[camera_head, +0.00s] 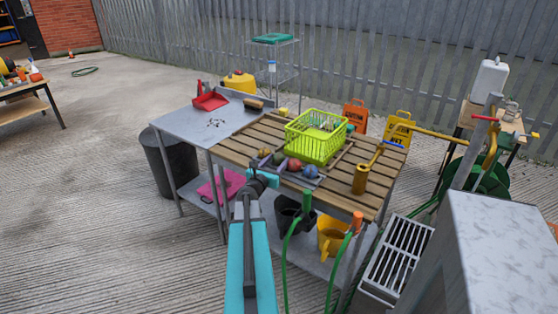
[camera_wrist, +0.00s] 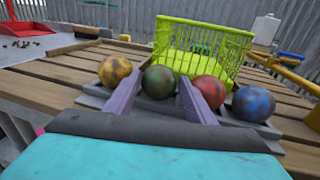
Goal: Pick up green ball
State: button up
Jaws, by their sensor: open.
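The green ball (camera_wrist: 159,81) sits in a grey holder (camera_wrist: 233,118) on the slatted wooden table, second from the left in a row of balls. In the wrist view my gripper (camera_wrist: 160,92) is open, with its two purple-grey fingers pointing toward the row. The left finger reaches toward the gap between the yellow ball (camera_wrist: 115,70) and the green ball. The right finger overlaps the left side of the red ball (camera_wrist: 209,91). The green ball shows between the fingers; I cannot tell whether they touch it. In the head view the gripper (camera_head: 268,181) is at the table's near edge.
A blue ball (camera_wrist: 253,103) is at the row's right end. A lime-green basket (camera_head: 314,140) stands just behind the row. A brass pump-like object (camera_head: 360,180) stands to the right. A metal side table (camera_head: 190,128) with a red dustpan (camera_head: 210,101) is at left.

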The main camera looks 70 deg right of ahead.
jog(key=c, duration=0.6)
jog(key=shift+c, duration=0.2)
jog(key=shift+a+r, duration=0.1)
